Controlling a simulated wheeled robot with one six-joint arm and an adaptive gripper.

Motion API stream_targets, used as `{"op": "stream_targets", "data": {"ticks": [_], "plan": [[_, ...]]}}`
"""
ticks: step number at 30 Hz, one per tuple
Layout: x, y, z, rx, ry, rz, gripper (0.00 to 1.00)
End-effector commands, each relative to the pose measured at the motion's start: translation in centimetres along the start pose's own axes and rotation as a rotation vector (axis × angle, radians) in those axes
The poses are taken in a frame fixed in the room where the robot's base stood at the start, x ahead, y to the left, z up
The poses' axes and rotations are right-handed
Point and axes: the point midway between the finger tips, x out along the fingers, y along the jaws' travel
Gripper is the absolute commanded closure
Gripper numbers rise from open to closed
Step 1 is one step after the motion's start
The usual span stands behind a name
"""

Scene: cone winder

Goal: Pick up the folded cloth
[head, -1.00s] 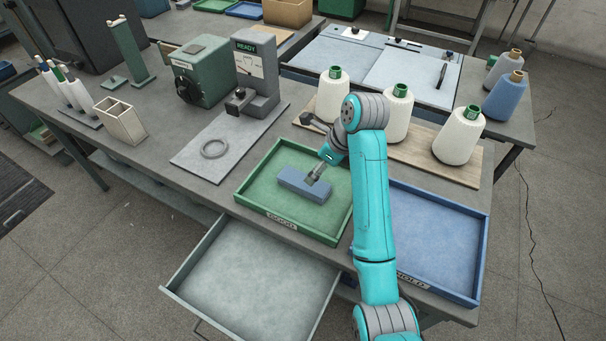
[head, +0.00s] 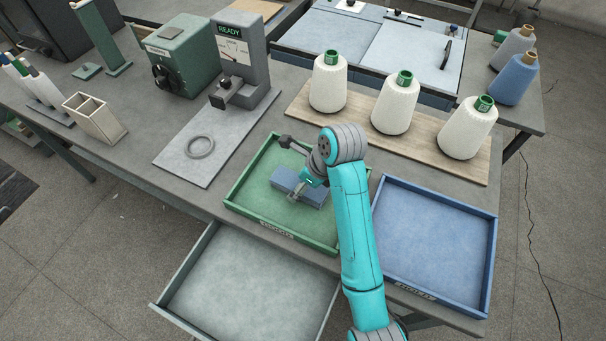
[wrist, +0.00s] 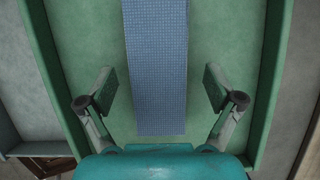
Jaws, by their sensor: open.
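The folded cloth (head: 314,195) is a blue bar-shaped bundle lying in the green tray (head: 239,211). In the wrist view the cloth (wrist: 157,60) is a long blue strip running from the top edge down between my fingers. My gripper (head: 298,192) is over the cloth in the head view and hides part of it. In the wrist view my gripper (wrist: 159,88) is open, with one finger on each side of the cloth and a gap at both sides. I cannot tell how high the fingertips are above the tray floor.
A blue tray (head: 432,240) stands to the right, empty. An open grey drawer (head: 250,285) juts out below the green tray. White yarn cones (head: 394,104) stand on a wooden board behind. A grey ring (head: 200,146) lies on a plate at the left.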

Motion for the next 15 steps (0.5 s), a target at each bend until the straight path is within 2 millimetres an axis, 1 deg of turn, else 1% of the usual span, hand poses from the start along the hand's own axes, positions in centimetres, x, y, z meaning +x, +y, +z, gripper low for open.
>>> {"op": "stream_targets", "data": {"ticks": [3, 9, 10, 11, 12, 14, 15], "plan": [[0.46, 0.49, -0.18, 0.001, 0.001, 0.000, 0.08], [0.47, 0.47, -0.16, 0.001, 0.000, 0.000, 0.08], [0.47, 0.47, -0.16, 0.001, 0.000, 0.000, 0.13], [0.47, 0.47, -0.16, 0.001, 0.000, 0.000, 0.21], [0.46, 0.46, -0.16, 0.001, 0.000, 0.000, 0.31], [0.46, 0.46, -0.16, 0.001, 0.000, 0.000, 0.46], [0.46, 0.46, -0.16, 0.001, 0.000, 0.000, 0.56]]}}
